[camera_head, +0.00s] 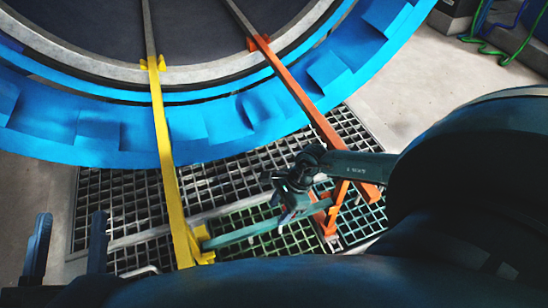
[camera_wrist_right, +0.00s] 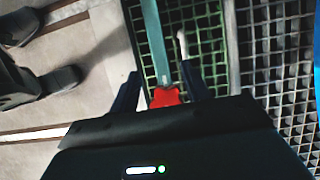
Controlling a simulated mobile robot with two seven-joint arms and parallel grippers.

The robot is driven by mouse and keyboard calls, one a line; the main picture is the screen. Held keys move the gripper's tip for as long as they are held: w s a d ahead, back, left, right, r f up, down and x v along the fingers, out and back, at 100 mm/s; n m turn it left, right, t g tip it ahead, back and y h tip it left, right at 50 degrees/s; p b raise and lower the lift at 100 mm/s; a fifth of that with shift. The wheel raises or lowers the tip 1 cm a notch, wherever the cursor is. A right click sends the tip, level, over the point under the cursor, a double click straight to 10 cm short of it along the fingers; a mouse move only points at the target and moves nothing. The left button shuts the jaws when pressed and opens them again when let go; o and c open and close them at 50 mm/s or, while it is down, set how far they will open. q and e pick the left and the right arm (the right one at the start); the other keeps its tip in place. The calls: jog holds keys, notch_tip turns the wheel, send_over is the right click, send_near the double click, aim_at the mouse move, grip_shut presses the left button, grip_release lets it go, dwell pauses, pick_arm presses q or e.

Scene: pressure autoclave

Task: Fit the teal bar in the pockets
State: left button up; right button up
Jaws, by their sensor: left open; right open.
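The teal bar (camera_head: 248,232) lies low over the floor grating in the head view, between the yellow rail (camera_head: 165,150) and the orange rail (camera_head: 300,95). Its left end is at a yellow pocket (camera_head: 202,247), its right end near an orange pocket (camera_head: 326,222); whether either end is seated cannot be told. My right gripper (camera_head: 288,196) is open above the bar's right part. In the right wrist view, its fingers (camera_wrist_right: 160,76) stand either side of the teal bar (camera_wrist_right: 156,38) and a red-orange piece (camera_wrist_right: 165,97). My left gripper (camera_head: 68,245) is open and empty at lower left.
A large blue toothed ring (camera_head: 100,135) of the autoclave fills the upper left. Metal floor grating (camera_head: 120,195) lies below it. Green cables (camera_head: 490,48) are at the upper right. Bare floor (camera_head: 410,75) is clear at right.

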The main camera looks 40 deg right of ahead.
jog(key=p+v, duration=0.2)
jog(key=v, duration=0.5)
jog(key=shift+r, duration=0.35)
